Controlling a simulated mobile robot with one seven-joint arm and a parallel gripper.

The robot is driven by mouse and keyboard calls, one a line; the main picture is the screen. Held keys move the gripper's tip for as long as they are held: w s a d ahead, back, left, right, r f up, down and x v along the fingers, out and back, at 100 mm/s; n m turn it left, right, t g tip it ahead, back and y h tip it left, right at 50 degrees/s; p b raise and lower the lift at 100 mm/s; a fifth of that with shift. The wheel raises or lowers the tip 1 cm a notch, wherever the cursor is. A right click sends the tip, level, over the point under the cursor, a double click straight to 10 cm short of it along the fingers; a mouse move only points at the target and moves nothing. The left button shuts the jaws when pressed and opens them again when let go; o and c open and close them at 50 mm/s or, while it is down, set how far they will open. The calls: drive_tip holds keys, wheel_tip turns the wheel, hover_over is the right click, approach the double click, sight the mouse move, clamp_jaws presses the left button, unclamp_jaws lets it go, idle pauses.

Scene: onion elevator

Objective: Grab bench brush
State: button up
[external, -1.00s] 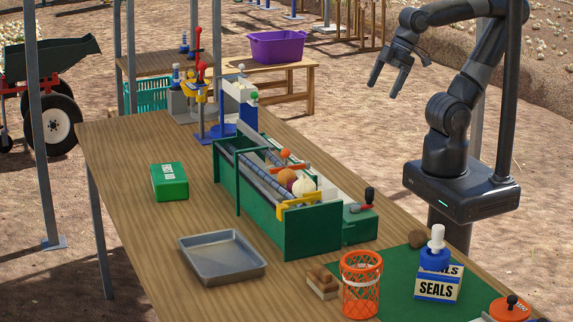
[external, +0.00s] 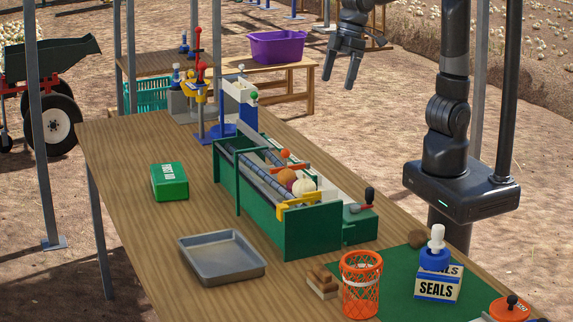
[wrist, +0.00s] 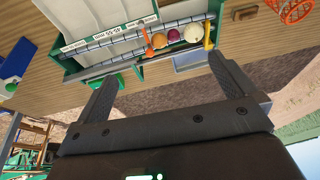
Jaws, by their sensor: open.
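My gripper (external: 339,80) is open and empty, high up beyond the right side of the table in the external view. Its two spread fingers also show in the wrist view (wrist: 165,78), with nothing between them. A small brown wooden block with a paler lower part (external: 322,283), which may be the bench brush, lies on the table left of the orange basket, well away from my gripper. Its bristles are too small to make out.
The green onion elevator (external: 312,232) holds several onions mid-table. A grey tray (external: 222,272), a green box (external: 169,181), an orange mesh basket (external: 361,300) and a SEALS box (external: 437,290) stand around it. Bare tabletop lies at the left.

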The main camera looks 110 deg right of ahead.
drive_tip(key=w+a+f+g, duration=0.1)
drive_tip(key=w+a+f, duration=0.2)
drive_tip(key=w+a, duration=0.65)
drive_tip(key=g, duration=0.3)
hover_over(323, 269)
drive_tip(key=shift+h, duration=0.4)
wheel_tip(323, 269, down, 21)
drive_tip(key=shift+s+d+f, duration=0.15)
drive_tip(key=shift+f, duration=0.3)
wheel_tip(323, 269, down, 5)
drive_tip(key=shift+r, duration=0.1)
drive_tip(key=shift+w+f, duration=0.2)
drive_tip(key=shift+f, duration=2.65)
drive_tip(key=c, duration=0.9)
drive_tip(key=shift+r, duration=0.1)
